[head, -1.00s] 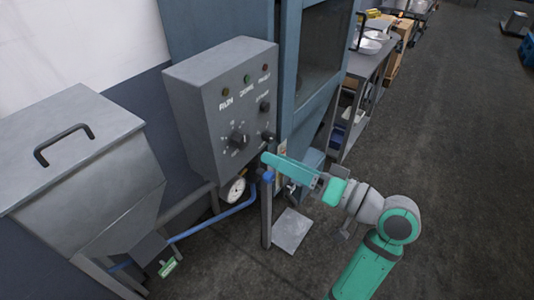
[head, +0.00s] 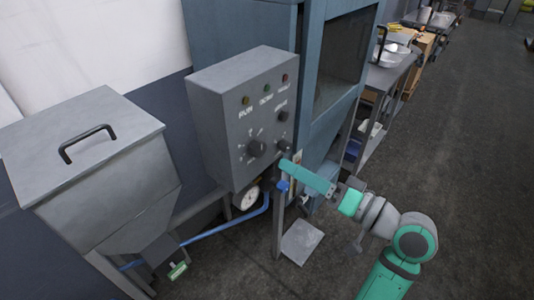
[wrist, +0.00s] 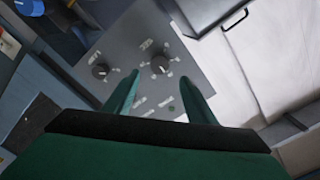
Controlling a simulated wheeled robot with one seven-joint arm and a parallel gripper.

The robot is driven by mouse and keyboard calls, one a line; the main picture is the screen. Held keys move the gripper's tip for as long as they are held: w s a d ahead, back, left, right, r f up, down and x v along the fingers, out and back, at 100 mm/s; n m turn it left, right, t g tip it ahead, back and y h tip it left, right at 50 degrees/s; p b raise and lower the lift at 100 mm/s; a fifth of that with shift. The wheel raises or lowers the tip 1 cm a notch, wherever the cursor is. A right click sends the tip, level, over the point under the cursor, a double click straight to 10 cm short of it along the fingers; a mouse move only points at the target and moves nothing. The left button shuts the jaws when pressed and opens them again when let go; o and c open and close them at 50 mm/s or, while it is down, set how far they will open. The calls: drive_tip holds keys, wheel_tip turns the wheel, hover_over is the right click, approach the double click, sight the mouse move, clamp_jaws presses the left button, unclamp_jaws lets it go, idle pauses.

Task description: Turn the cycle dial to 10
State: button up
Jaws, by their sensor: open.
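The grey control box (head: 238,120) carries a large dark dial (head: 256,148) with marks around it, low on its front face. Its pointer setting is too small to read. A smaller knob (head: 283,116) sits above right and another (head: 283,146) at the lower right. My green gripper (head: 283,162) is close to the box's lower right corner in the head view. In the wrist view my gripper (wrist: 160,76) is open and empty, with the large dial (wrist: 160,65) seen between and beyond its fingertips. I cannot tell the gap; no contact shows.
A grey hopper (head: 92,150) with a black handle stands left of the box. A gauge (head: 246,196) and blue pipe (head: 225,228) run below it. A blue-framed machine (head: 312,100) stands behind right, then a rack of pans. The floor at right is clear.

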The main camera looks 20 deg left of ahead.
sight(261, 151)
drive_tip(key=x, duration=0.9)
drive_tip(key=shift+w+a, duration=0.2)
drive_tip(key=shift+a, duration=0.1)
drive_tip(key=shift+c, duration=0.4)
drive_tip(key=c, duration=1)
